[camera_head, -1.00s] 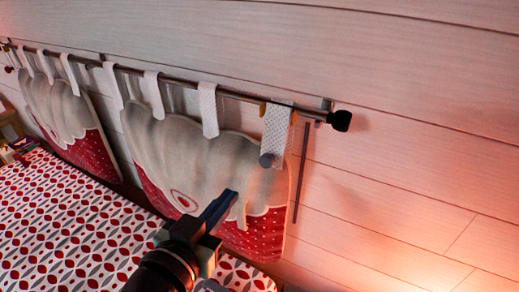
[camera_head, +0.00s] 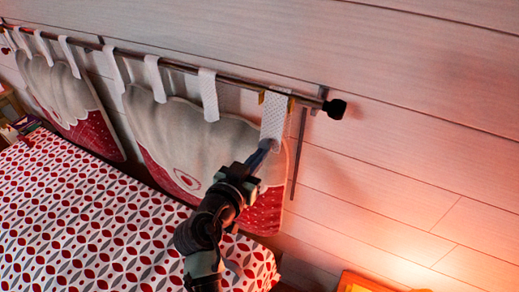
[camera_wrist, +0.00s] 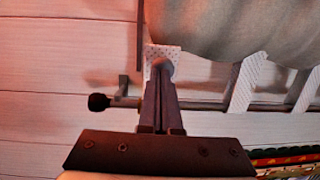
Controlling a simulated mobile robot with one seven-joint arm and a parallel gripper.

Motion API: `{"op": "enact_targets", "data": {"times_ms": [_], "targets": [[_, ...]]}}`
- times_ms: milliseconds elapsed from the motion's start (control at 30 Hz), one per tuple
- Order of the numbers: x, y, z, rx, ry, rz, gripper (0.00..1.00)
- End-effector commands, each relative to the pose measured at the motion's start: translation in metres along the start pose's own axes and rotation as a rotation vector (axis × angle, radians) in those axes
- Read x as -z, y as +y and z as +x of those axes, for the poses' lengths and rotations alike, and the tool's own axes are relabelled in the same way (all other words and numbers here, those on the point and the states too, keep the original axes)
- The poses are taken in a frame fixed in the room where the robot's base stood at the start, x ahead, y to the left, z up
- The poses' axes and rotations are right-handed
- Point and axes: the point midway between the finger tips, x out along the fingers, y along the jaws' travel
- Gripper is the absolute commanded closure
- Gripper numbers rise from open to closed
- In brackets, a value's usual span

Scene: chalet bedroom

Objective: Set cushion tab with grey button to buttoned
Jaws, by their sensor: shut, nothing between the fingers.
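The cushion tab (camera_head: 274,118) is a white dotted strap looped over the rod at its right end and hanging down in front of the cushion (camera_head: 190,150). In the wrist view the tab (camera_wrist: 151,52) shows just beyond my fingertips. The grey button (camera_wrist: 163,68) appears at its end, partly covered by the fingers. My gripper (camera_head: 268,147) is shut and empty, with its tips at the tab's lower end in the head view. It also shows in the wrist view (camera_wrist: 160,80). I cannot tell whether the tips touch the button or whether the tab is fastened.
The dark rod (camera_head: 232,82) runs along the plank wall and ends in a black knob (camera_head: 335,108). Another cushion (camera_head: 62,95) hangs at the left. A bed with a red and grey patterned cover (camera_head: 90,215) lies below. A lit lamp (camera_head: 365,283) stands at the lower right.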

Motion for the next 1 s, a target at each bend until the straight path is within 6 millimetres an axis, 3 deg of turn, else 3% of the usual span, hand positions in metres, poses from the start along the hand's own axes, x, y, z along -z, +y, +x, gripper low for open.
{"op": "enact_targets", "data": {"times_ms": [500,1000], "targets": [[-0.001,0.000,0.007,0.001,0.001,0.000,1.00],[-0.015,0.000,0.022,0.002,0.106,-0.004,1.00]]}}
